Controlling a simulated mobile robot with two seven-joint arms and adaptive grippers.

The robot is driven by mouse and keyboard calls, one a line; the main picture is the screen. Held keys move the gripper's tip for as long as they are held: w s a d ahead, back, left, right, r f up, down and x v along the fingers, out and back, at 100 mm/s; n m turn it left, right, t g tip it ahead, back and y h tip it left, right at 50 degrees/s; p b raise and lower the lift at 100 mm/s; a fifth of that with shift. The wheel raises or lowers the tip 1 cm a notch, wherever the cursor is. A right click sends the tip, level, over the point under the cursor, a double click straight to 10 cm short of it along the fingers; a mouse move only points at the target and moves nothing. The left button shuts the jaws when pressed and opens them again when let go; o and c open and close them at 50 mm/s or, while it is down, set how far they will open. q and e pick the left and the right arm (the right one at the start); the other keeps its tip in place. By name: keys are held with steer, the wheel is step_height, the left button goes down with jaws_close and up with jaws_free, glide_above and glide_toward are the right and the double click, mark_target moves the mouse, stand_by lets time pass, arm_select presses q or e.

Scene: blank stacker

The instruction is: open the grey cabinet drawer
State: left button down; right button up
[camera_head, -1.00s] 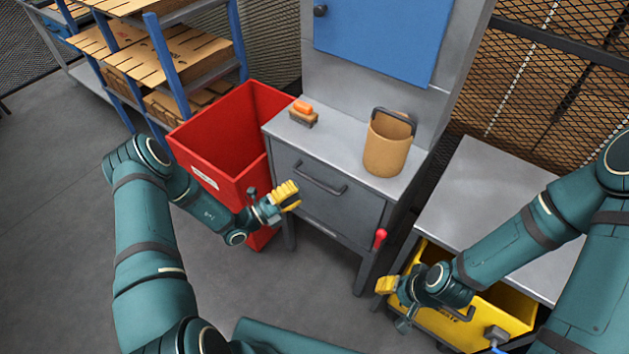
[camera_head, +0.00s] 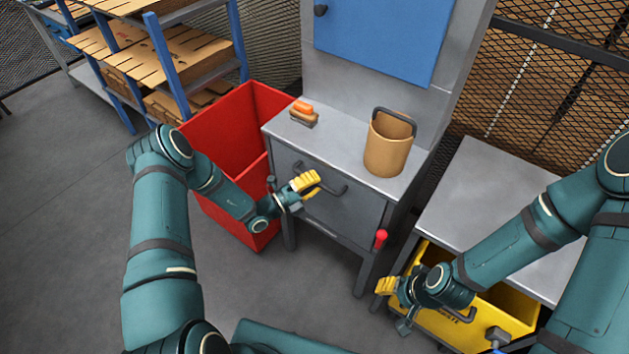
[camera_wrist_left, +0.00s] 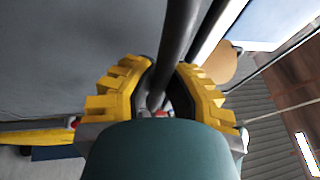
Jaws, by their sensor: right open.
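The grey cabinet (camera_head: 390,215) stands in the middle of the head view. Its drawer (camera_head: 354,212) looks shut, with a dark bar handle (camera_head: 335,189) across its front. My left gripper (camera_head: 312,186) is at the left part of this handle. In the left wrist view, the dark handle bar (camera_wrist_left: 179,40) runs between the yellow fingers of my left gripper (camera_wrist_left: 165,75). The fingers stand apart on either side of it; whether they press on it I cannot tell. My right gripper (camera_head: 393,298) is open and empty, low by the yellow bin.
A red bin (camera_head: 262,200) stands close left of the cabinet, behind my left arm. An orange-topped brush (camera_head: 304,114) and a tan bucket (camera_head: 388,148) stand on the cabinet top. A red knob (camera_head: 381,237) is near the cabinet's right leg. A yellow bin (camera_head: 500,312) is under the right table (camera_head: 480,195).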

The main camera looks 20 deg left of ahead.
arm_select(q)
steer(key=s+a+p, duration=0.2)
steer(key=s+a, duration=0.2)
steer(key=s, duration=0.7)
steer(key=s+a+p, duration=0.2)
steer(key=s+a, duration=0.2)
steer(key=s, duration=0.7)
steer(key=shift+s, duration=0.25)
steer(key=c, duration=1)
jaws_free()
steer(key=shift+a, duration=0.15)
steer(key=v, duration=1.2)
